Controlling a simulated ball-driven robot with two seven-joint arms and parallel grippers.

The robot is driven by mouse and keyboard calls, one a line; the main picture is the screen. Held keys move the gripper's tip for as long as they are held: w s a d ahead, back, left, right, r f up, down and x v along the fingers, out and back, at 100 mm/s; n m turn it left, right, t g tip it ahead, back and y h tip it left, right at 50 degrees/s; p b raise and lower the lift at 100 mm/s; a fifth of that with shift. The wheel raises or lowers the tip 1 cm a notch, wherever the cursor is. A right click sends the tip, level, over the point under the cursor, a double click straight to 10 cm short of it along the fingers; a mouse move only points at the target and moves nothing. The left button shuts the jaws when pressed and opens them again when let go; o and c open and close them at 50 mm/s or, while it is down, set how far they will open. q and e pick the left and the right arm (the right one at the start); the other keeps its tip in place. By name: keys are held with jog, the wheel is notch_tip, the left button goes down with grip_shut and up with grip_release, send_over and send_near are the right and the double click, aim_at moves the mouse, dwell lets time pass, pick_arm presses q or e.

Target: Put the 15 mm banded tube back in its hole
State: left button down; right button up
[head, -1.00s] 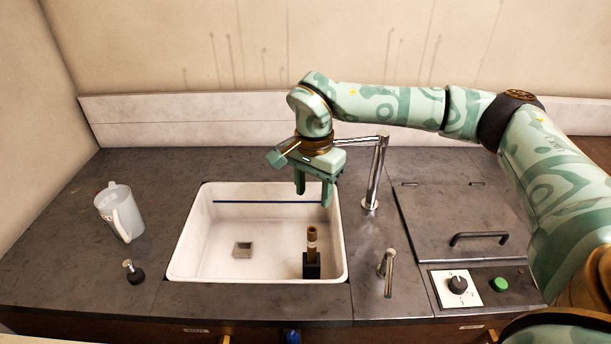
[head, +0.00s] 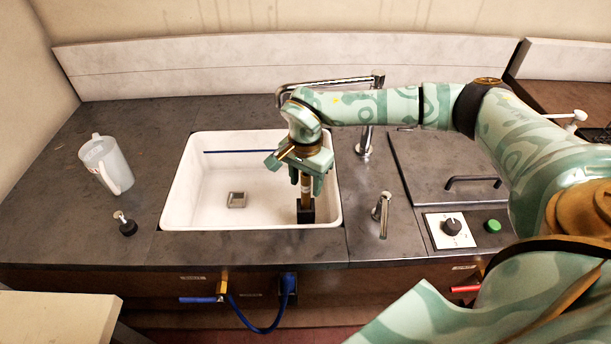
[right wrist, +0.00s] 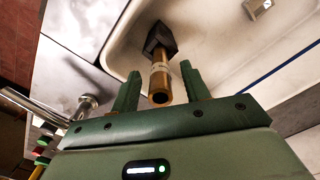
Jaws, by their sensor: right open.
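The banded tube (head: 306,189) is a brass tube with a pale band, standing upright in a small black block (head: 305,211) inside the white sink. In the right wrist view the tube (right wrist: 159,82) shows its open end toward the camera, with the black block (right wrist: 159,40) at its far end. My right gripper (head: 306,182) is over the tube. In the wrist view its two green fingers (right wrist: 160,85) are apart, one on each side of the tube, with gaps visible. No rack hole can be made out. My left gripper is not in view.
The white sink (head: 185,195) has a square drain (head: 237,200) and a blue line on its back wall. A plastic jug (head: 106,164) stands left. A dial (head: 452,227) and green button (head: 492,226) are at right.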

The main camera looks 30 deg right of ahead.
jog(key=shift+c, duration=0.4)
grip_shut()
notch_tip(320, 180, up, 10)
jog(key=p, duration=0.9)
